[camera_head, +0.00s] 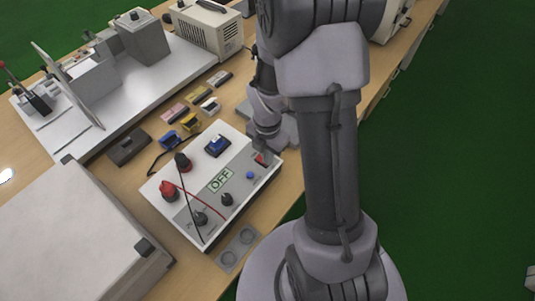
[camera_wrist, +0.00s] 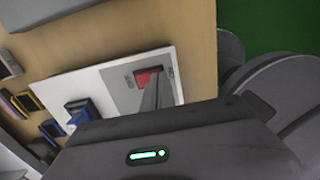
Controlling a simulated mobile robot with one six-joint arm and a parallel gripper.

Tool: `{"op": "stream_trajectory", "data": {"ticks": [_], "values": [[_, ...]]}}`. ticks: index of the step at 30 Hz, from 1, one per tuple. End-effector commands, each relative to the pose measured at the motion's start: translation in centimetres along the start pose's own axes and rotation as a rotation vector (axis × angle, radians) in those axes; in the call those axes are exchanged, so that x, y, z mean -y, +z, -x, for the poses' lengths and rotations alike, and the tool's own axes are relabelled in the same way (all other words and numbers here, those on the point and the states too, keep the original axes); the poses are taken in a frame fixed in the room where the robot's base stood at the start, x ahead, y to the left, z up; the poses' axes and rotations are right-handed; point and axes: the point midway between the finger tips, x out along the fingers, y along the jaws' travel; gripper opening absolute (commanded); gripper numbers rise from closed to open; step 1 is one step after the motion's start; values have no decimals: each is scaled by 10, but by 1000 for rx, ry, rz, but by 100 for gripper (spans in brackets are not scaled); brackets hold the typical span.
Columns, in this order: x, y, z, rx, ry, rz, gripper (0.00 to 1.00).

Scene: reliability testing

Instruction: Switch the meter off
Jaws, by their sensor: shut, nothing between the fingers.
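The meter (camera_head: 212,190) is a white box with a grey panel, lying on the wooden bench. Its small display (camera_head: 220,180) reads "OFF". A red rocker switch (camera_head: 261,159) sits at the panel's upper right end. The switch also shows in the wrist view (camera_wrist: 147,76). My gripper (camera_wrist: 153,92) is shut with nothing in it, its fingertips right at the switch; I cannot tell whether they touch it. In the head view my arm comes down beside the meter's right end and the fingertips are hard to make out.
A blue part (camera_head: 218,146) sits on the meter's top. Several small coloured blocks (camera_head: 190,122) lie behind it. A large grey box (camera_head: 75,235) stands at left.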

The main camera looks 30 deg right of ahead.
Motion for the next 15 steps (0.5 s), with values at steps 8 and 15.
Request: {"op": "stream_trajectory", "data": {"ticks": [8, 15], "values": [[1, 0, -3, 0, 0, 0, 0], [0, 0, -3, -1, -1, 0, 0]]}}
